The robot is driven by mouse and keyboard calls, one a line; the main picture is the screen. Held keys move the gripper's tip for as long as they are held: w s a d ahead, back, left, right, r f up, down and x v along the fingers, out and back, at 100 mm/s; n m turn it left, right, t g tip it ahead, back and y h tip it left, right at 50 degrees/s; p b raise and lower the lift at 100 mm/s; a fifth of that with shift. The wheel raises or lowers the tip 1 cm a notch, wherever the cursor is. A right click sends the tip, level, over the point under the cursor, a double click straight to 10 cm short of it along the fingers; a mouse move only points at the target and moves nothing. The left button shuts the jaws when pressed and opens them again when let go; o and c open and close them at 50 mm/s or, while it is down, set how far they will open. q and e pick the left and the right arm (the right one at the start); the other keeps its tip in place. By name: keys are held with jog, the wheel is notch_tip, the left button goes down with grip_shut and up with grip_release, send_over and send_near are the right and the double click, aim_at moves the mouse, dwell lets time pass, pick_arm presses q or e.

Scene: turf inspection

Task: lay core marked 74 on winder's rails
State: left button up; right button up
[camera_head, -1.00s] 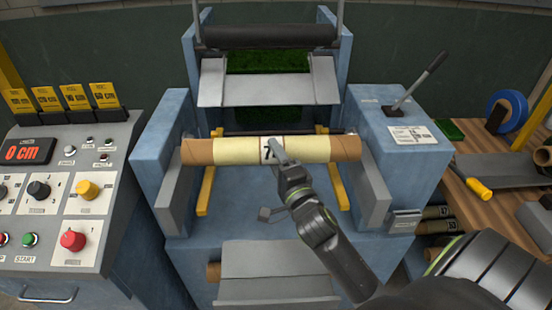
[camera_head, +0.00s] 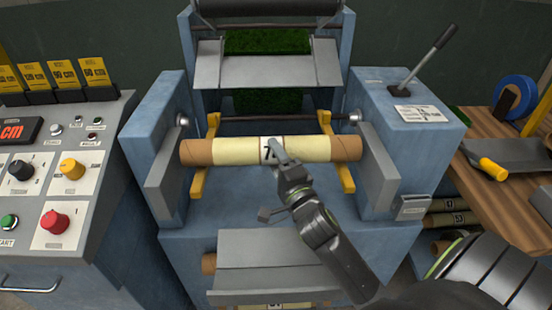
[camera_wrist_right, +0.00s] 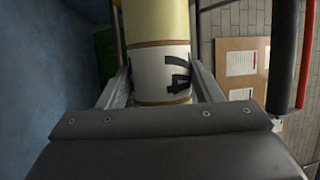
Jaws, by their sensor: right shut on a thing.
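The core marked 74 (camera_head: 235,150) is a cardboard tube with a pale yellow wrap and brown ends. It lies level across the front of the blue winder (camera_head: 205,225), between its two side walls. The yellow rails (camera_head: 198,185) show behind and below it; whether it touches them I cannot tell. My right gripper (camera_head: 272,148) is shut on the core at its white label. In the right wrist view the label on the core (camera_wrist_right: 165,73) reads 74 between the two fingers. My left gripper is not in view.
A control panel (camera_head: 65,180) with knobs and yellow cards stands at the left. A lever (camera_head: 425,65) rises from the winder's right block. A wooden bench (camera_head: 510,195) at the right holds a yellow-handled tool (camera_head: 490,168), with other cores (camera_head: 450,218) below. A grey sheet tray (camera_head: 275,265) is at the front.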

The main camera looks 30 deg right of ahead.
jog(key=shift+r, duration=0.15)
jog(key=o, duration=1.3)
jog(key=shift+o, duration=0.2)
jog(key=shift+s+a+f, duration=0.1)
jog(key=shift+s+f, duration=0.25)
jog(key=shift+s, duration=0.2)
jog(key=b+v, duration=0.3)
jog(key=v, duration=1.3)
jog(key=shift+s+r, duration=0.15)
jog(key=shift+s, duration=0.05)
